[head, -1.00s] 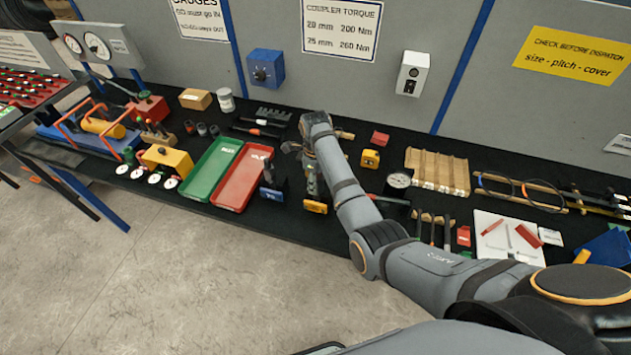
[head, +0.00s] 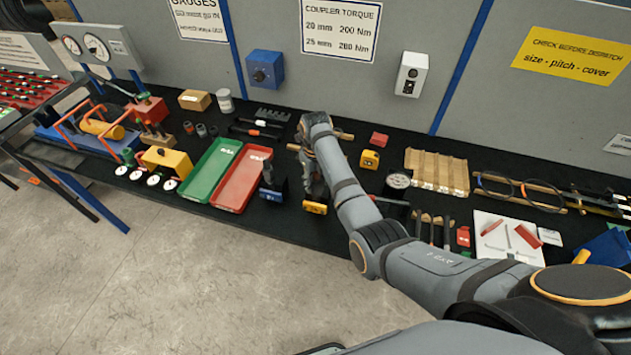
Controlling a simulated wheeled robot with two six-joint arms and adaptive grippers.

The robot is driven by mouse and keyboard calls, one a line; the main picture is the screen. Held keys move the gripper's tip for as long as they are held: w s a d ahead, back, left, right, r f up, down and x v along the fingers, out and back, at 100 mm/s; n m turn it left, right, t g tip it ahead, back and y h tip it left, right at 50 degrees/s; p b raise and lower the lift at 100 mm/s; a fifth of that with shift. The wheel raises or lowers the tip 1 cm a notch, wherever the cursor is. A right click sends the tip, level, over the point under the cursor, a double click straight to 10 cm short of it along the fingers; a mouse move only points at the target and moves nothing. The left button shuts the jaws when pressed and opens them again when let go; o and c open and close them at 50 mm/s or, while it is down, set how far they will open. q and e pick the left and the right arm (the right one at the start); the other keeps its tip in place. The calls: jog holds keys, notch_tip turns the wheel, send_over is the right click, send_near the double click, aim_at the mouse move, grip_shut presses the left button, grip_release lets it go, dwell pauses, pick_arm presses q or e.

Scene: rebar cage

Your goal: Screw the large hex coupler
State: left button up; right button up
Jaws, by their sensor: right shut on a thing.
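Whether the held thing sits on a bar or thread cannot be seen. My left gripper is out of view.
Green tray (head: 205,178) and red tray (head: 228,195) lie left of the gripper. A grey wall with signs rises behind. The floor in front is clear.

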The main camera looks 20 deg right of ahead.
jog(key=shift+w+r, duration=0.15)
jog(key=shift+r, duration=0.05)
dwell(0.3)
jog(key=o, duration=0.9)
jog(key=shift+o, duration=1.3)
jog(key=shift+f, duration=0.1)
notch_tip(320, 180, up, 8)
jog(key=shift+f, duration=0.25)
jog(key=shift+s+f, duration=0.1)
jog(key=shift+s, duration=0.1)
